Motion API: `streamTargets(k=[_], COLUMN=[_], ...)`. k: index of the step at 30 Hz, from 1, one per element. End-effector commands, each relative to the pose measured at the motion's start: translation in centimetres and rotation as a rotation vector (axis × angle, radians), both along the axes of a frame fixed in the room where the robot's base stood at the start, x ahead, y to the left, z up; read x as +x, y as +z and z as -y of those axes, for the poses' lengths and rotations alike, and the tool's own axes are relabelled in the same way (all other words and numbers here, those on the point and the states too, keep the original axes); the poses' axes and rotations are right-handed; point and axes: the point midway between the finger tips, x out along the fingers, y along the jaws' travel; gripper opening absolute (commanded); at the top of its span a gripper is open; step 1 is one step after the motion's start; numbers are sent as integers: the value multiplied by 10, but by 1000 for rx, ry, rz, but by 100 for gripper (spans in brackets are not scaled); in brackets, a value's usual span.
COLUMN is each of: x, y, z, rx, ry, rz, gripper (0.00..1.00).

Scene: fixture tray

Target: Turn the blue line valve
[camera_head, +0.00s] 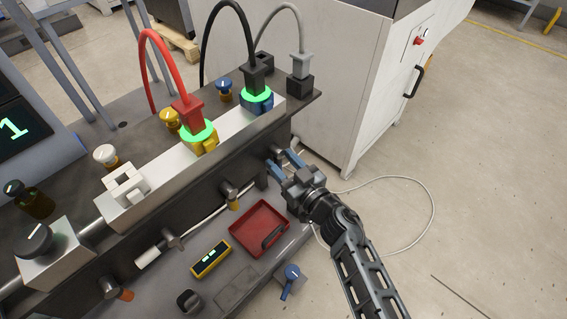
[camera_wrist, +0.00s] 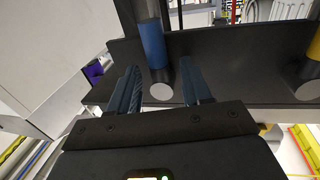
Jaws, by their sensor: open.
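The blue line valve shows in the wrist view as a blue handle (camera_wrist: 152,45) beside a round metal stub (camera_wrist: 161,93) on the dark panel. My gripper (camera_wrist: 160,76) is open, its two fingers on either side of the valve. Whether a finger touches it cannot be told. In the head view my gripper (camera_head: 283,163) is at the right end of the dark front panel. A metal stub (camera_head: 275,152) shows at its fingertips there, and the blue handle is hidden. A neighbouring valve with a yellow handle (camera_wrist: 315,42) stands to the right in the wrist view.
Other valve stubs (camera_head: 171,239) line the panel to the left. A white cabinet (camera_head: 345,90) stands close to the right of the bench.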

Motion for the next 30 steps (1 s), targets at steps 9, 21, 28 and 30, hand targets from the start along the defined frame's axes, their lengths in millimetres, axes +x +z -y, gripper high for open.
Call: streamTargets(k=[9,21,28,30], x=[0,0,1,1], y=[0,2,3,4], z=[0,0,0,-1], rx=[0,1,2,5], ry=[0,1,1,2], rz=[0,3,5,4], gripper=[25,0,0,0])
